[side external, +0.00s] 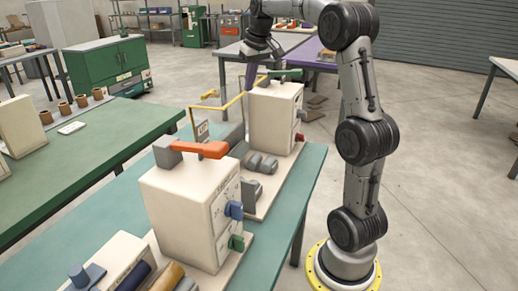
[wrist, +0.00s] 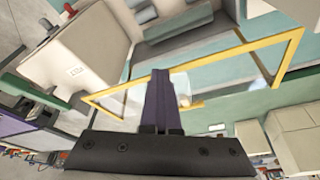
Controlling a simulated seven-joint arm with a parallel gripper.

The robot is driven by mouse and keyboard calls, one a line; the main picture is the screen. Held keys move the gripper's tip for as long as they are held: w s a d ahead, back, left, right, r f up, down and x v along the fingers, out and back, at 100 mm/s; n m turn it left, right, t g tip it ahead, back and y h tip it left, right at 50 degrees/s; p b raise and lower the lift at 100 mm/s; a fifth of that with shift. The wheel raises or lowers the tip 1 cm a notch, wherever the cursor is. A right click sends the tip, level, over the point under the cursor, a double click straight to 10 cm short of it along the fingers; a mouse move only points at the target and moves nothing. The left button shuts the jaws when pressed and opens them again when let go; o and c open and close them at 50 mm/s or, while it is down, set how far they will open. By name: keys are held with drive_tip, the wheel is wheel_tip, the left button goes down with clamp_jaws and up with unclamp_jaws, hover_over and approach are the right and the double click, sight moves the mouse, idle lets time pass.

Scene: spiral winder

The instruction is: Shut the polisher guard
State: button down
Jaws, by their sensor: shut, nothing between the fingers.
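The polisher guard is a clear panel in a yellow frame. In the side view its frame (side external: 216,107) stands up between two cream machine housings. In the wrist view the yellow frame (wrist: 238,53) runs slantwise across the picture, with grey and teal machine surfaces visible beyond it. My gripper (side external: 249,89) is shut and empty, pointing down at the guard's far end beside the rear housing. In the wrist view my purple gripper fingers (wrist: 159,78) overlap the frame's top bar; I cannot tell whether they touch it. The guard's hinge is not clear.
The front cream housing (side external: 190,205) has an orange handle (side external: 200,149) on top and blue and green knobs. The rear housing (side external: 273,115) has a green handle (side external: 283,74). Grey rounded parts (side external: 261,163) lie between them. Open floor lies right of the teal bench.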

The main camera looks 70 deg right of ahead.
drive_tip(key=shift+f, duration=0.6)
drive_tip(key=s+f, duration=0.3)
drive_tip(key=f, duration=0.9)
drive_tip(key=shift+s+f, duration=0.25)
drive_tip(key=shift+f, duration=0.05)
idle(2.1)
idle(0.3)
drive_tip(key=s+d+v, duration=0.1)
drive_tip(key=v, duration=0.7)
idle(0.6)
drive_tip(key=shift+r, duration=0.2)
